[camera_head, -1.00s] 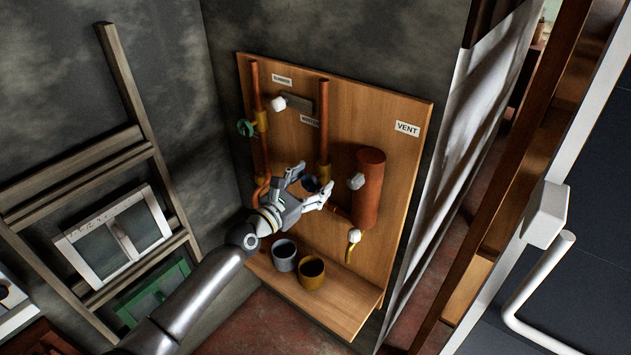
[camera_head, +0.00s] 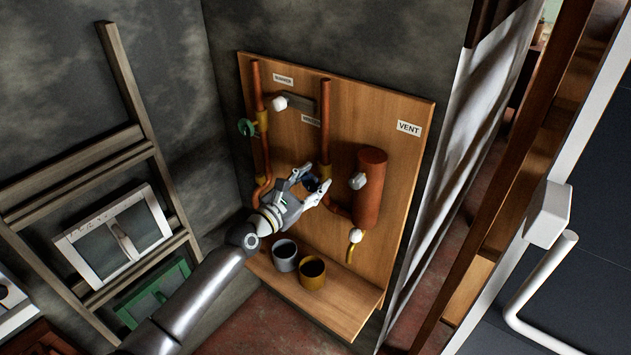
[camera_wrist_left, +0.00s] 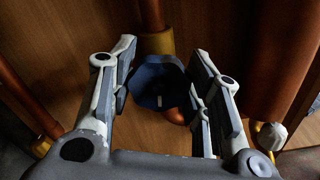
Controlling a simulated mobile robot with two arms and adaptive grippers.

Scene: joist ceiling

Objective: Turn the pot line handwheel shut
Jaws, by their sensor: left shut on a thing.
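A dark blue handwheel (camera_head: 311,184) sits at the foot of the middle copper pipe (camera_head: 325,120) on the wooden board. My left gripper (camera_head: 313,178) reaches it from the lower left and is shut on it. In the left wrist view the faceted blue handwheel (camera_wrist_left: 156,84) with a small pale mark lies between the two fingers (camera_wrist_left: 162,80). The brass fitting behind it is partly hidden. My right gripper is not in view.
A green handwheel (camera_head: 246,127) is on the left pipe. A grey mug (camera_head: 285,252) and a yellow mug (camera_head: 312,275) stand on the shelf (camera_head: 345,300) below my arm.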

